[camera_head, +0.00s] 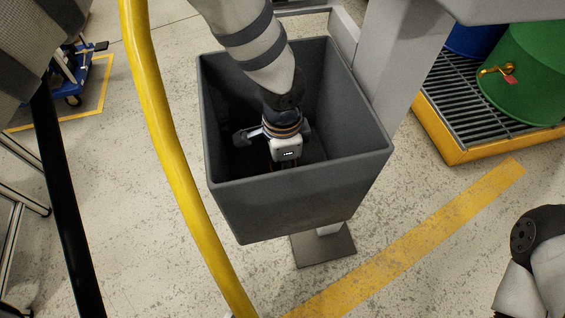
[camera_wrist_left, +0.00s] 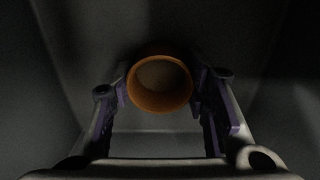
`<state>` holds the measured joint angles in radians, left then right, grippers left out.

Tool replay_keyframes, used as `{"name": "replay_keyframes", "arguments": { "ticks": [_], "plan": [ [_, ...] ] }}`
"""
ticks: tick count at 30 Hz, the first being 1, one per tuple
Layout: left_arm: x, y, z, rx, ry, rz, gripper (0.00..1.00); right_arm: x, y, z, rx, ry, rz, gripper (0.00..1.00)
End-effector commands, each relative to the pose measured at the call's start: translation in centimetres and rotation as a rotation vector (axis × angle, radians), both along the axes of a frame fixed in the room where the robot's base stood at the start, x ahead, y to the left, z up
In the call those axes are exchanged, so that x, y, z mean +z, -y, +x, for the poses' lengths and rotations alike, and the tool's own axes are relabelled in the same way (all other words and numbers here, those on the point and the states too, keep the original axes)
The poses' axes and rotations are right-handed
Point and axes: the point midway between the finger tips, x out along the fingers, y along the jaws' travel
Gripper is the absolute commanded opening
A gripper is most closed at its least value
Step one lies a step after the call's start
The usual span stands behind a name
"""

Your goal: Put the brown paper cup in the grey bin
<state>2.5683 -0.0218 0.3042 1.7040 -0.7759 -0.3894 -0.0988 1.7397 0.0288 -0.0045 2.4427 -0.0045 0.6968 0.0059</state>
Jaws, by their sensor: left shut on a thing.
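The grey bin (camera_head: 300,205) is a dark, open-topped square box in the middle of the head view. My left arm reaches down into it from above, and my left gripper (camera_head: 285,148) is inside, below the rim. In the left wrist view, the brown paper cup (camera_wrist_left: 160,102) shows its round open mouth between the two purple-padded fingers. My left gripper is shut on it. The bin's dark inner walls surround them. The cup is hidden in the head view. Its height above the bin floor is unclear. My right gripper is out of view.
A yellow rail (camera_head: 160,110) runs down left of the bin. A grey post (camera_head: 405,60) stands close behind it at the right. A green drum (camera_head: 530,75) and a blue drum stand on a yellow-edged grated pallet (camera_head: 455,95). A yellow floor stripe (camera_head: 430,235) crosses the clear floor.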

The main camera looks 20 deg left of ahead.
Motion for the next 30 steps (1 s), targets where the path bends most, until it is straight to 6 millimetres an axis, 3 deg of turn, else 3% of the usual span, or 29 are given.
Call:
{"name": "replay_keyframes", "arguments": {
  "ticks": [1,3,14,24,30],
  "plan": [
    [-0.1,0.0,0.0,0.0,0.0,0.0,0.46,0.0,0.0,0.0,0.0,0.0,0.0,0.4],
    [-0.1,0.0,0.0,0.0,0.0,0.0,0.62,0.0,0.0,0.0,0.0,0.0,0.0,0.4],
    [0.6,0.0,0.1,0.0,0.002,-0.001,0.62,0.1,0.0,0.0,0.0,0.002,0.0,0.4],
    [9.4,0.0,0.1,0.002,0.005,0.0,0.62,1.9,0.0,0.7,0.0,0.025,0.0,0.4],
    [12.1,0.0,0.0,0.001,0.0,0.0,0.62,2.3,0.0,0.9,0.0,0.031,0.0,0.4]
  ]
}}
